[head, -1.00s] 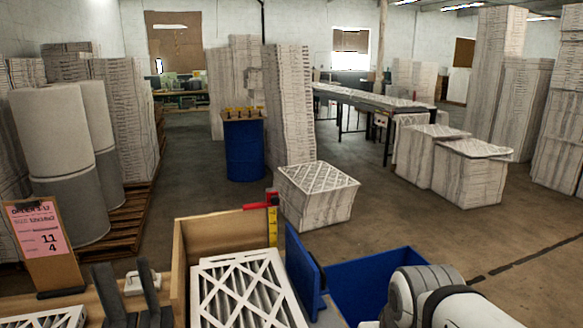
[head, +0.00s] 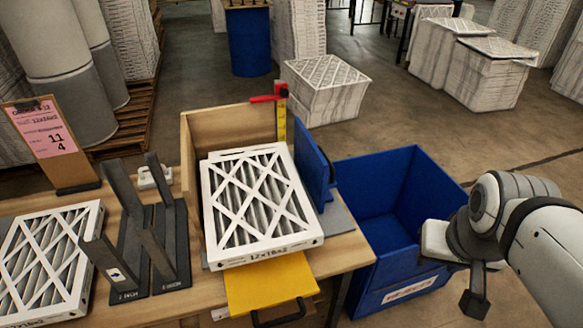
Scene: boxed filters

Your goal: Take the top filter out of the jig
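The wooden jig (head: 187,178) stands on the bench, with tall wooden walls at its back and left and a blue plate (head: 312,168) at its right. A white-framed pleated filter with a lattice face (head: 283,232) lies flat in it, and its front edge carries a size label. Whether more filters lie under it is hard to tell. My gripper (head: 474,303) is at the right, beside the blue bin and well apart from the filter. Only a dark finger part shows clearly, so its opening is unclear.
A yellow plate (head: 270,283) with a dark handle sticks out below the filter. An open blue bin (head: 425,200) stands right of the bench. Dark upright holders (head: 128,240), another filter (head: 45,255) and a pink order card (head: 45,140) are at the left. A red-clamped ruler (head: 282,118) rises behind.

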